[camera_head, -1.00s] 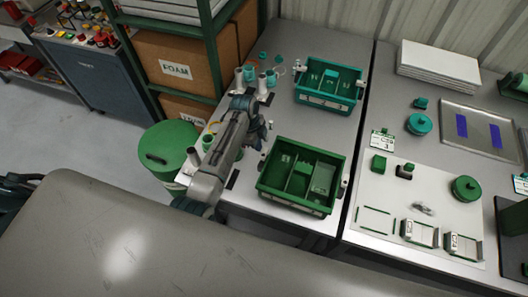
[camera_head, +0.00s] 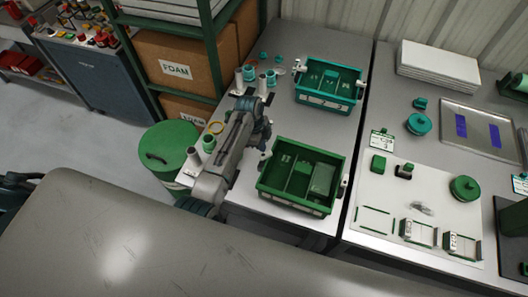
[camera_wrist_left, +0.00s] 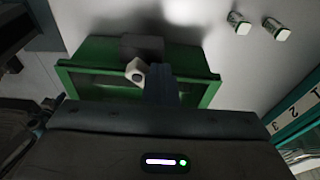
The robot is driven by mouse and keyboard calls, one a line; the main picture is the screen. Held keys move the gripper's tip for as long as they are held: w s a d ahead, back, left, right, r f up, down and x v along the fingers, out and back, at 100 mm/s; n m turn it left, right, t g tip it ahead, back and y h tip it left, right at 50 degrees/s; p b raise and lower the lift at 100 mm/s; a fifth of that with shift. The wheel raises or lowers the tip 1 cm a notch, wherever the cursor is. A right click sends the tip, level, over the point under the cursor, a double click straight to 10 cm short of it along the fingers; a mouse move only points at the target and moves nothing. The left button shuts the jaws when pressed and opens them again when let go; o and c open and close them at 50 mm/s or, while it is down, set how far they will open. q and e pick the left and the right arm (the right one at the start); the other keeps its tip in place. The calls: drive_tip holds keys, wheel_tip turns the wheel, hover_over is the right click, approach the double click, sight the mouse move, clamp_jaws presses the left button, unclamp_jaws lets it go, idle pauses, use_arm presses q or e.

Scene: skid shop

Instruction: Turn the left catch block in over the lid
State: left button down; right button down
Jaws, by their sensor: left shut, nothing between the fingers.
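The green bin (camera_head: 300,205) stands at the front of the left bench; dividers and green contents show inside. The left catch block (camera_head: 265,155), small and pale, sits at its left side, and another catch block (camera_head: 344,184) is at its right side. My left gripper (camera_head: 265,141) is beside the bin's left edge, close to the left catch block. In the left wrist view, the shut fingers (camera_wrist_left: 161,84) are just beside the white block (camera_wrist_left: 136,70) at the green rim (camera_wrist_left: 90,77); I cannot tell if they touch. Nothing is held. No separate lid is clear. My right gripper is not in view.
A teal bin (camera_head: 328,104) with pale catches stands behind. Several cylinders and cups, including a green cup (camera_head: 209,143), stand close to my left arm. A green drum (camera_head: 165,150) is left of the bench. Bench space between the two bins is clear.

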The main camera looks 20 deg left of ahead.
use_arm(q)
drive_tip(key=shift+s+d, duration=0.35)
drive_tip(key=shift+d, duration=0.2)
idle(0.7)
drive_tip(key=shift+w+r, duration=0.1)
drive_tip(key=shift+r, duration=0.4)
wheel_tip(320, 180, up, 6)
idle(0.4)
idle(0.4)
